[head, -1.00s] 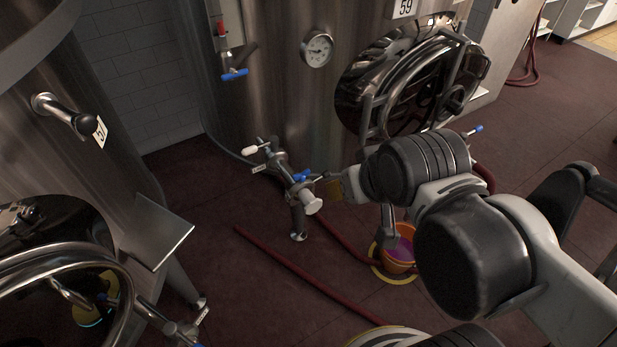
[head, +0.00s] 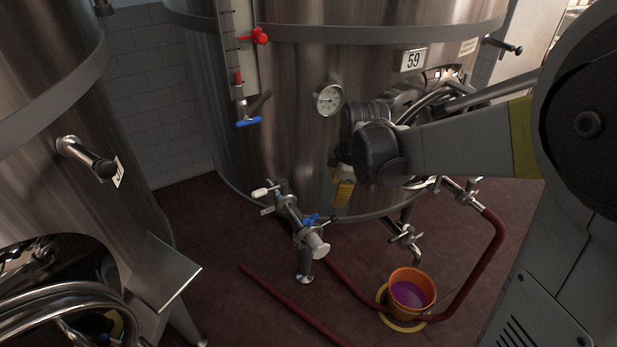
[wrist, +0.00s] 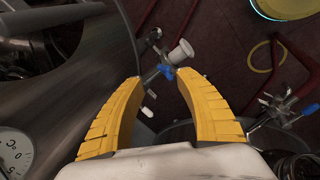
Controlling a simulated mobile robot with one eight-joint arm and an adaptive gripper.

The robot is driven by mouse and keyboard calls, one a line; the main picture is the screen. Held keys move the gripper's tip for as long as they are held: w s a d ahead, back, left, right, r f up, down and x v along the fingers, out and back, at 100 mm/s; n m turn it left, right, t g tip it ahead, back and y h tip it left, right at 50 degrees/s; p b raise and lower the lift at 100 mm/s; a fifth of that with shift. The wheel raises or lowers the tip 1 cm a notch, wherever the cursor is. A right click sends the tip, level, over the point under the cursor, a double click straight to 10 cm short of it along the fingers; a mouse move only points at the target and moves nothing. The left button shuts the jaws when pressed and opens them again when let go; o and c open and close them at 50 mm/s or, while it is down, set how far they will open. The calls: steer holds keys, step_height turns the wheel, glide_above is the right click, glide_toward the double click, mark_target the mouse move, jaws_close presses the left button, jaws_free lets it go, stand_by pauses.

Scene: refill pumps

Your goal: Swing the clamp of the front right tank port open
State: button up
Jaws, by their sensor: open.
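A steel port assembly with a white-capped end (head: 318,247) and a blue handle (head: 311,219) stands out low from tank 59 (head: 285,120). In the wrist view its white cap (wrist: 181,52) and blue handle (wrist: 166,72) show ahead, between the finger tips in the picture. A second port fitting (head: 462,190) is at the right with a red hose. I cannot tell which clamp is which, or how the clamps sit. My gripper (wrist: 160,78) is open and empty, its yellow fingers apart. In the head view my gripper (head: 342,190) is beside the tank wall, up and right of the capped port, partly hidden by my arm.
An orange bucket (head: 411,290) with purple liquid stands on the floor. A red hose (head: 489,250) curves past it. A gauge (head: 328,99) and a blue-handled valve (head: 248,121) are on the tank. Another tank (head: 40,160) with a metal plate (head: 165,268) is at the left.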

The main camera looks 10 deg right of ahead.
mark_target(330, 220)
steer(key=w+f+n+b, duration=0.1)
steer(key=w+f+n, duration=0.1)
steer(key=f, duration=0.5)
steer(key=w+d+f+n+g+b, duration=0.1)
steer(key=w+f+n, duration=0.1)
steer(key=f, duration=0.5)
steer(key=w+f+n+b, duration=0.1)
steer(key=w+f+n, duration=0.1)
steer(key=w+f, duration=0.2)
steer(key=shift+w+d+f+n+b, duration=0.1)
steer(key=shift+d+f+n+b, duration=0.1)
steer(key=shift+f, duration=0.75)
steer(key=shift+d+f+n+b, duration=0.1)
steer(key=shift+f+n, duration=0.1)
steer(key=shift+f, duration=0.7)
jaws_close()
